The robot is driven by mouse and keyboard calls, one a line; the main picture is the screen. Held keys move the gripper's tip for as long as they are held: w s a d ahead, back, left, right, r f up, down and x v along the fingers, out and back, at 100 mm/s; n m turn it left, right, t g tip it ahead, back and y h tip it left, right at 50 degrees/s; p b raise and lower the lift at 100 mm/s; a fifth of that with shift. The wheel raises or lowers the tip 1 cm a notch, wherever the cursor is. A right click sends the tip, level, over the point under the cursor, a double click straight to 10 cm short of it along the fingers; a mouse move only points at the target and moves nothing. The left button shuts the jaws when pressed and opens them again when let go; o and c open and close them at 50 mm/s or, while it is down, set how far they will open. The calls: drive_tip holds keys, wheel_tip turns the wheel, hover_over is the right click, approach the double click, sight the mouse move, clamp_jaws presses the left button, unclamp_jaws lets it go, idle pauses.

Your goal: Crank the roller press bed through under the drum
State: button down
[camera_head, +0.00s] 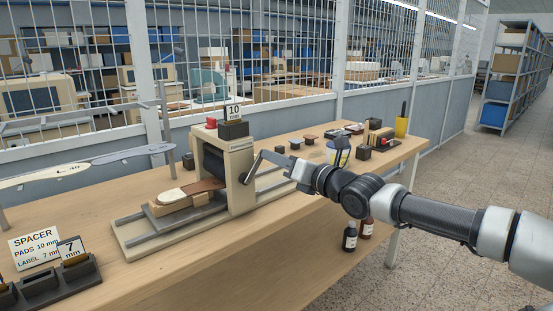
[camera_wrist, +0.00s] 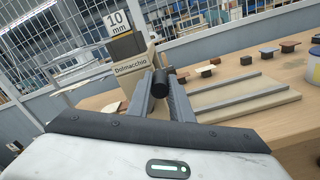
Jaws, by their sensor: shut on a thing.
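The roller press (camera_head: 241,165) stands on the bench, with a dark drum (camera_head: 213,163) in its cream frame. Its bed (camera_head: 180,212) lies on the left side of the drum, on a base with grey rails (camera_head: 146,240). A brown and cream piece (camera_head: 203,187) lies on the bed, its right end close to the drum. The crank arm (camera_head: 252,167) slants up and right from its hub. My gripper (camera_head: 268,156) is shut on the crank's handle; the wrist view shows the black handle (camera_wrist: 159,84) between both fingers (camera_wrist: 160,95). Most of the handle is hidden in the head view.
A "10 mm" sign and dark block (camera_wrist: 123,42) top the press. A spacer sign (camera_head: 35,249) and dark tray (camera_head: 50,285) are at left. Small blocks, a tub (camera_head: 338,152) and a yellow cup (camera_head: 402,126) stand at right. Dark bottles (camera_head: 350,237) are beyond the bench's front edge.

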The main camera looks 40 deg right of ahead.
drive_tip(key=shift+a, duration=0.1)
drive_tip(key=c, duration=1.6)
unclamp_jaws()
drive_tip(key=shift+w, duration=0.1)
drive_tip(key=s+p, duration=0.3)
drive_tip(key=s, duration=0.2)
drive_tip(key=s+d+p, duration=0.1)
drive_tip(key=s+p, duration=0.3)
drive_tip(key=s, duration=0.2)
drive_tip(key=s+p, duration=0.3)
drive_tip(key=s, duration=0.3)
drive_tip(key=shift+s+d+p, duration=0.2)
drive_tip(key=shift+s+p, duration=0.05)
drive_tip(key=shift+p, duration=0.15)
